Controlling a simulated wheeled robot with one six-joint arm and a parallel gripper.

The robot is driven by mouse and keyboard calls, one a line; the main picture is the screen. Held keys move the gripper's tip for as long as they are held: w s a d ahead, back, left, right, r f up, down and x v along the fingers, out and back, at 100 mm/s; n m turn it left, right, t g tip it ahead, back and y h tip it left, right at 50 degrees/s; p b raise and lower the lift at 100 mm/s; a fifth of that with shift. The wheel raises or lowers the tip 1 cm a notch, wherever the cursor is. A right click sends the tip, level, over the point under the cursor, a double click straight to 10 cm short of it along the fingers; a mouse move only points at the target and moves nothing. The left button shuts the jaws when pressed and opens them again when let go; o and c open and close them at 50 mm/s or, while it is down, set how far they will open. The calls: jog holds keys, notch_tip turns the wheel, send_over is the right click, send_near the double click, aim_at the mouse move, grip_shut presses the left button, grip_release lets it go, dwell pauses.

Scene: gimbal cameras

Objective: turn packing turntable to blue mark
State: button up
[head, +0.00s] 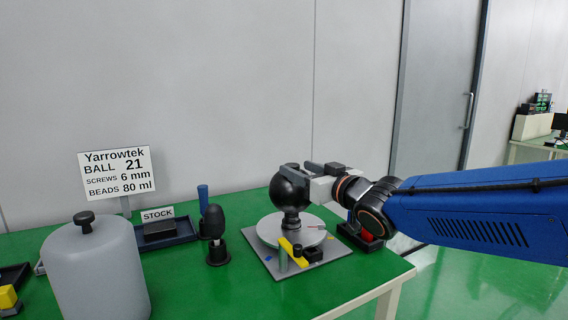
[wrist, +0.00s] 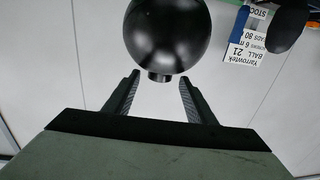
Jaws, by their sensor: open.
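The packing turntable (head: 262,229) is a pale round disc on a square grey plate (head: 312,256) on the green table. A black ball (head: 283,192) stands on a dark foot on the disc. A blue mark (head: 268,259) lies on the plate at the front left, beside a yellow pointer piece (head: 290,249). My gripper (head: 308,168) is open at the ball's upper right. In the wrist view, which is upside down, the ball (wrist: 168,30) lies beyond the open fingers (wrist: 158,84), with a short stub between the tips. I cannot tell whether they touch the ball.
A grey lidded canister (head: 95,270) stands at the front left. A dark egg-shaped piece on a stand (head: 216,222) is left of the turntable. Behind are a STOCK tray (head: 175,235) and a sign (head: 116,172). A dark bin with red (head: 362,236) sits at the right.

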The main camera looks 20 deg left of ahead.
aim_at(288, 164)
jog(key=x, duration=0.8)
grip_shut()
